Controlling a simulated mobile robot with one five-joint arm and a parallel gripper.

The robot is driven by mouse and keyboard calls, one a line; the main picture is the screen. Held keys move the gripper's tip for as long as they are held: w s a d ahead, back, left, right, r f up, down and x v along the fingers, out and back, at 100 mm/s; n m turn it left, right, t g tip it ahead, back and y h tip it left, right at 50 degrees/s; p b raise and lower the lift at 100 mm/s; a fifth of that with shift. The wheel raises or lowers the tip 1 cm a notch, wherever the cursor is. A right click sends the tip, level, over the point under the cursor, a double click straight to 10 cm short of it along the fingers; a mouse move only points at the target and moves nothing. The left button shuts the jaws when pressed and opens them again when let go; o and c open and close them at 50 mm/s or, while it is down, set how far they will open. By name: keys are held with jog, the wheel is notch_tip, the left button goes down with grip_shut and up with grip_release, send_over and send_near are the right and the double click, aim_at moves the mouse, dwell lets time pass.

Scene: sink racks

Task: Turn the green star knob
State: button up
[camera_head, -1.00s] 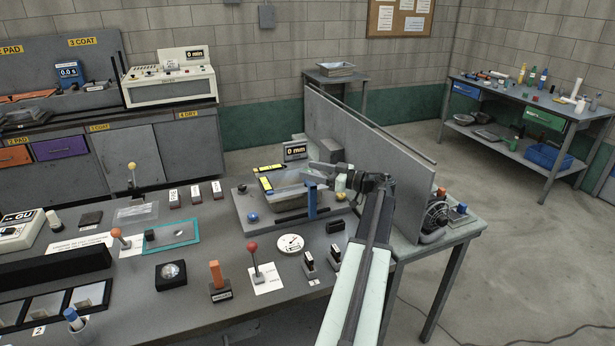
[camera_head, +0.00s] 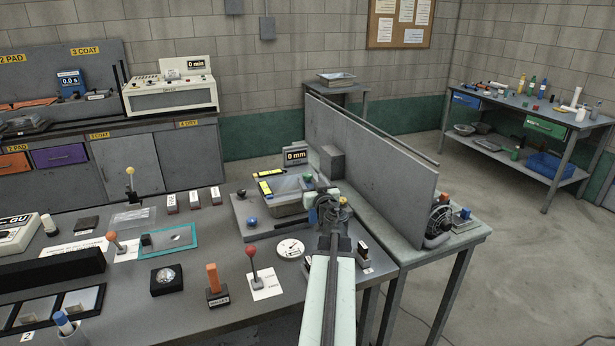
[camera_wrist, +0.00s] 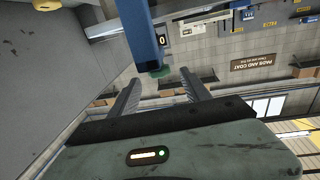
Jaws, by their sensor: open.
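In the wrist view the green star knob (camera_wrist: 159,72) shows as a small dark green piece at the lower end of a blue upright (camera_wrist: 140,35). Its star shape is not clear, and the upright hides part of it. My gripper (camera_wrist: 163,84) is open, with one finger on each side of the knob and nothing held; I cannot tell whether they touch it. In the head view my gripper (camera_head: 322,200) is beside the blue upright (camera_head: 312,212) at the right end of the tray fixture (camera_head: 240,218). My wrist covers much of this area.
A tall grey panel (camera_head: 375,155) stands close behind and right of my gripper. A red-knobbed lever (camera_head: 252,262) and a white dial (camera_head: 290,248) stand on the bench in front. A fan-like device (camera_head: 438,218) is at right.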

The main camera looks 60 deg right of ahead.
aim_at(310, 177)
jog(key=x, duration=0.5)
grip_shut()
jog(key=shift+n+t+y, duration=0.3)
